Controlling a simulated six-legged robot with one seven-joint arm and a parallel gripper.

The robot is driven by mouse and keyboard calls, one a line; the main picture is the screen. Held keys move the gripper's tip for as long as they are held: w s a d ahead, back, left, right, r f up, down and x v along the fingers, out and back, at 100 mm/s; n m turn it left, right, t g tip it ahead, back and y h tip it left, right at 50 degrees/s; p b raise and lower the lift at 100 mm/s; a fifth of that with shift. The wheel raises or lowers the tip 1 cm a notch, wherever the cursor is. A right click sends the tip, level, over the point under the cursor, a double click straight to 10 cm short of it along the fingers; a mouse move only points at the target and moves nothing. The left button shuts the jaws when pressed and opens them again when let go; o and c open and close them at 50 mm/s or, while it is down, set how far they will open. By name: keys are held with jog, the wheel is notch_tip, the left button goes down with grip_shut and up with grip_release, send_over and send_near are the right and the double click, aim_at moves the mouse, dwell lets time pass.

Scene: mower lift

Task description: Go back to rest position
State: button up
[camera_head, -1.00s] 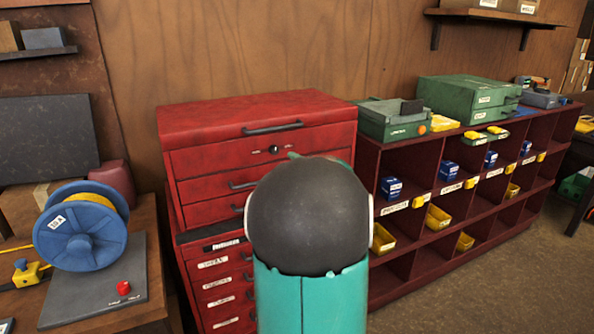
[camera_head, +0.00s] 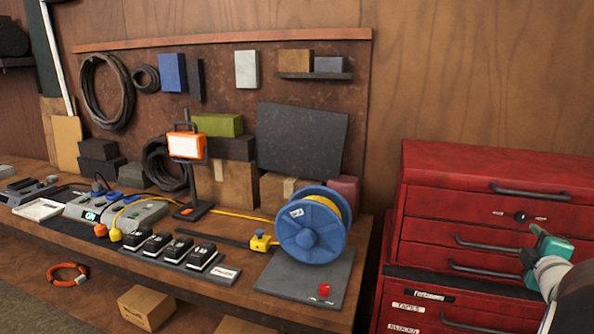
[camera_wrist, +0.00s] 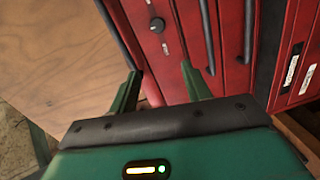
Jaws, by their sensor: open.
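My gripper (camera_wrist: 160,76) shows in the wrist view with its two green fingers apart and nothing between them. In the head view the green gripper (camera_head: 538,258) is at the right edge, in front of the red tool chest (camera_head: 490,160). A dark rounded part of my arm is cut off at the lower right corner. The chest (camera_wrist: 183,30) also fills much of the wrist view, with its round lock and dark handles beyond the fingers. I cannot tell the exact gap between fingers and chest.
A wooden workbench (camera_head: 225,302) runs along the left. It carries a blue cable reel (camera_head: 300,240), an orange work lamp (camera_head: 186,146), and several black chargers. A cardboard box (camera_head: 146,307) and an orange ring (camera_head: 68,272) are below it. Bare wooden wall is above the chest.

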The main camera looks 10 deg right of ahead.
jog(key=w+a+m+g+y, duration=0.3)
jog(key=a+m, duration=0.5)
jog(key=a, duration=1.7)
jog(key=s+a+f+m+g+y, duration=0.1)
jog(key=s+a+f+g+y, duration=0.1)
jog(key=s+a, duration=0.5)
jog(key=s+a+f+m+g+y, duration=0.1)
jog(key=s+a+f+g+y, duration=0.2)
jog(key=s+a, duration=0.5)
jog(key=a+f+y, duration=0.1)
jog(key=a, duration=0.6)
jog(key=shift+a+f+g, duration=0.25)
jog(key=shift+a+g, duration=0.05)
jog(key=shift+a, duration=0.05)
jog(key=shift+c, duration=1.3)
jog(key=shift+d, duration=0.1)
jog(key=shift+d, duration=0.1)
